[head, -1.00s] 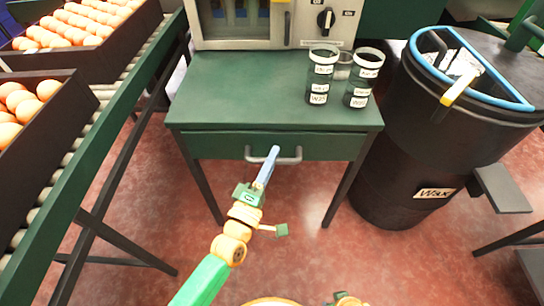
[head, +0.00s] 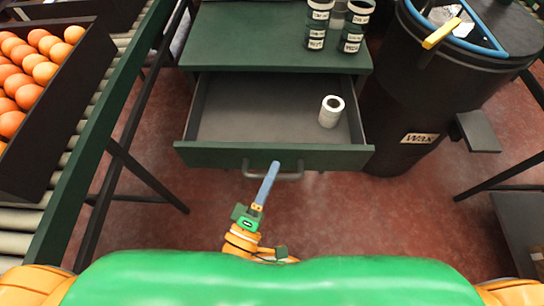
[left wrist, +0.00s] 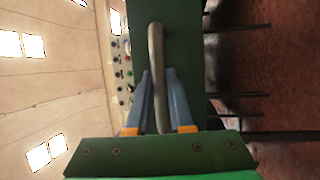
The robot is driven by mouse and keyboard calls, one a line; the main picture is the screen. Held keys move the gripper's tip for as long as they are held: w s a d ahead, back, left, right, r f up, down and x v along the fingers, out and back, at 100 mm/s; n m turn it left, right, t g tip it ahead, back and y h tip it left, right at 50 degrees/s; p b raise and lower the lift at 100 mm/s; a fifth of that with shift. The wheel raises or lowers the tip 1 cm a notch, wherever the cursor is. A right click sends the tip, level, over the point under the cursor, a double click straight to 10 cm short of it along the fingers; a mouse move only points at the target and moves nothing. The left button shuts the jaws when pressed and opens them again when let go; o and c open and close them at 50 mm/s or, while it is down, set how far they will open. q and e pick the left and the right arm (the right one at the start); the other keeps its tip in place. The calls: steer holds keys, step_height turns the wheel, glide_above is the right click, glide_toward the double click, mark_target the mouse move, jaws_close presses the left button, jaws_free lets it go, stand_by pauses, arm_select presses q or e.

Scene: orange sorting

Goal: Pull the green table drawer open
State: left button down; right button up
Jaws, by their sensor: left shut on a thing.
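The green table (head: 270,45) has its drawer (head: 270,156) pulled out toward me. The drawer's grey bar handle (head: 290,176) is on the front panel. In the left wrist view the blue fingers lie on both sides of the handle (left wrist: 156,60). My right gripper is not in view.
Labelled jars (head: 318,24) stand on the table top. A black wax barrel (head: 405,90) is close on the right. A roller conveyor with a crate of oranges (head: 92,100) runs along the left. Red floor lies in front of the drawer.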

arm_select(q)
steer(key=shift+s, duration=0.85)
steer(key=c, duration=0.8)
jaws_free()
steer(key=v, duration=0.7)
steer(key=shift+s, duration=0.1)
